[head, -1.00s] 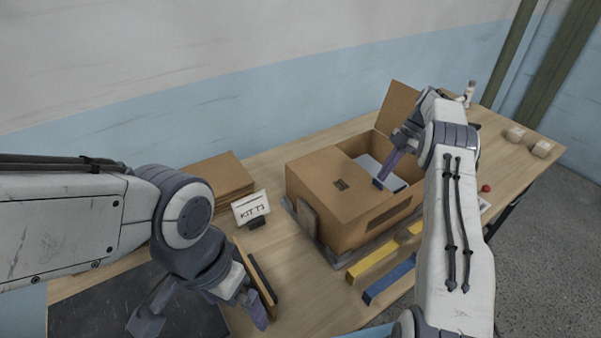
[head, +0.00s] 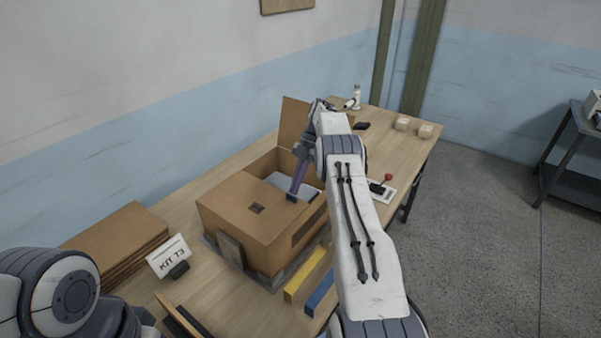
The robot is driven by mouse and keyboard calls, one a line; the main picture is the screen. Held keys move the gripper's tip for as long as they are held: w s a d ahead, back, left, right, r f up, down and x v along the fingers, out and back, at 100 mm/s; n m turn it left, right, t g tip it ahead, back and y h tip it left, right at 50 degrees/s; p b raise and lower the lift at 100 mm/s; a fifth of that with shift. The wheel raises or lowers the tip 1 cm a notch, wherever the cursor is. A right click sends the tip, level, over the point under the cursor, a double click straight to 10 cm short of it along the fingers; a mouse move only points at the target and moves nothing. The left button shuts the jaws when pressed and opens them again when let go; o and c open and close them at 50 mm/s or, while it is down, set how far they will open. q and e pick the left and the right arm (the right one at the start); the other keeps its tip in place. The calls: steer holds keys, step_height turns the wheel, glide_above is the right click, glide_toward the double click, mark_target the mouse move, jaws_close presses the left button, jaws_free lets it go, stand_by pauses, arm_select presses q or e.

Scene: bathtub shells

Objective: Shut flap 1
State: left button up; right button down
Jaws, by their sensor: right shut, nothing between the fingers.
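The brown cardboard box (head: 250,227) stands on the wooden table. One flap (head: 245,192) lies flat over its left part, with a small dark mark on it. Another flap (head: 294,122) stands up at the far end. No flap number is readable, so I cannot tell which is flap 1. A pale item (head: 281,181) shows inside the opening. My right gripper (head: 291,198) is shut and empty, pointing down at the opening near the flat flap's edge; I cannot tell if it touches. My left arm shows at the lower left, its fingers out of frame.
A KIT T3 sign (head: 168,257) and a stack of cardboard sheets (head: 118,243) are left of the box. A yellow bar (head: 306,274) and a blue bar (head: 321,295) lie in front. A white bottle (head: 357,98) and two small blocks (head: 402,124) are at the far end.

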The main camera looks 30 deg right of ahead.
steer(key=shift+r, duration=0.3)
step_height(320, 180, up, 3)
steer(key=shift+f+b, duration=0.15)
steer(key=shift+b, duration=0.6)
steer(key=s+d+r+b, duration=0.4)
steer(key=s+d+r, duration=0.2)
steer(key=s, duration=0.3)
steer(key=shift+s+d+r, duration=0.15)
steer(key=shift+s+r, duration=0.25)
steer(key=shift+r, duration=0.3)
